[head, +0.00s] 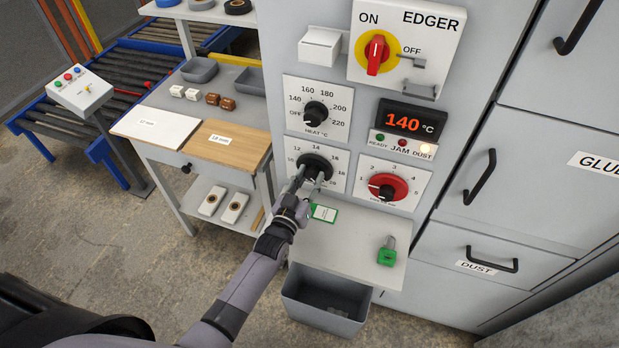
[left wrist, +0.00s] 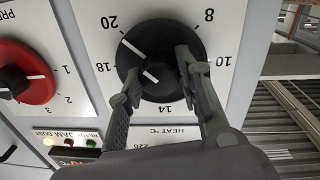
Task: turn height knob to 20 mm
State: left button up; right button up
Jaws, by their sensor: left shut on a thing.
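The black height knob (head: 314,167) sits on a white dial plate on the grey machine front, below the heat dial. In the left wrist view the height knob (left wrist: 155,40) appears upside down, with 8, 14, 18 and 20 readable around it. A white line on its upper left points roughly at 20; a second short white mark shows near its middle. My left gripper (head: 308,180) is shut on the knob, and its two fingers (left wrist: 160,77) stand on either side of the grip, hiding part of it. My right gripper is not in view.
Nearby are the heat knob (head: 316,113), a red knob (head: 387,187), the 140 °C display (head: 403,123) and the red main switch (head: 376,54). Below is a shelf (head: 335,240) with a green card (head: 324,213) and green-handled tool (head: 387,251). A table with boards (head: 158,130) stands left.

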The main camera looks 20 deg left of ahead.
pick_arm(q)
jog(key=shift+f, duration=0.15)
jog(key=o, duration=1.2)
jog(key=shift+s, duration=0.1)
jog(key=s, duration=0.8)
jog(key=s+a, duration=0.1)
jog(key=s, duration=0.2)
jog(key=shift+s, duration=0.4)
